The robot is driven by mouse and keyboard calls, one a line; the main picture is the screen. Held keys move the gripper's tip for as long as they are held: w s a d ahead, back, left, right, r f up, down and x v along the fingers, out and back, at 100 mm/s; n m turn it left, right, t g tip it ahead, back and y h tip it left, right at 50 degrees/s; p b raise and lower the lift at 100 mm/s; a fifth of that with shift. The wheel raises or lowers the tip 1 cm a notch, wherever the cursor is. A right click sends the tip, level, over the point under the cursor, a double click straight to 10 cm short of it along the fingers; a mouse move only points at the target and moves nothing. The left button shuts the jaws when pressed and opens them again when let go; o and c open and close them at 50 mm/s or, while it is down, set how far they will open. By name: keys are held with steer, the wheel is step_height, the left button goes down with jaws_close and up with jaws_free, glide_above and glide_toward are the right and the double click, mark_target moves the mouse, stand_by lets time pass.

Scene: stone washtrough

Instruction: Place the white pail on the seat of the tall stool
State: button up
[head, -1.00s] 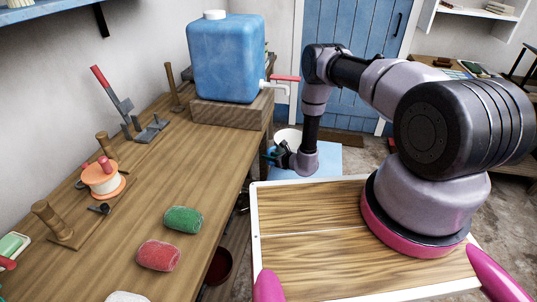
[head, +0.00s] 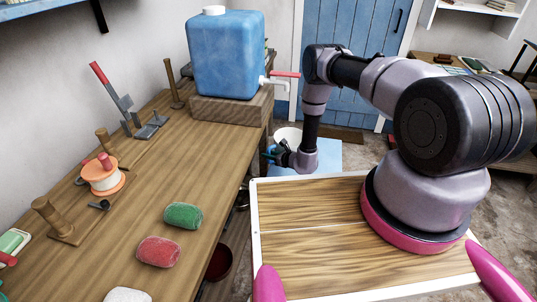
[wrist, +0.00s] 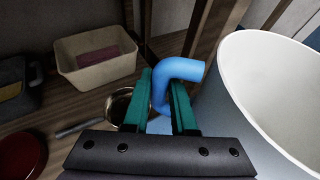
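The white pail (head: 288,134) stands beyond the bench end, partly hidden behind my arm. In the wrist view its wide white body (wrist: 245,100) fills the right side, with a blue curved handle (wrist: 183,69) sticking out towards my gripper. My gripper (wrist: 162,88) has its green fingers on both sides of the handle's upright part, with no clear gap, so it looks shut on it. In the head view my gripper (head: 276,153) is low beside the pail. I cannot make out the tall stool for sure.
A wooden bench (head: 120,215) runs along the left, bearing a blue water tank (head: 227,60). A blue mat (head: 328,155) lies on the floor near the pail. A blue door (head: 345,95) is behind.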

steer(key=o, duration=0.4)
steer(key=v, duration=1.1)
steer(key=shift+r, duration=0.1)
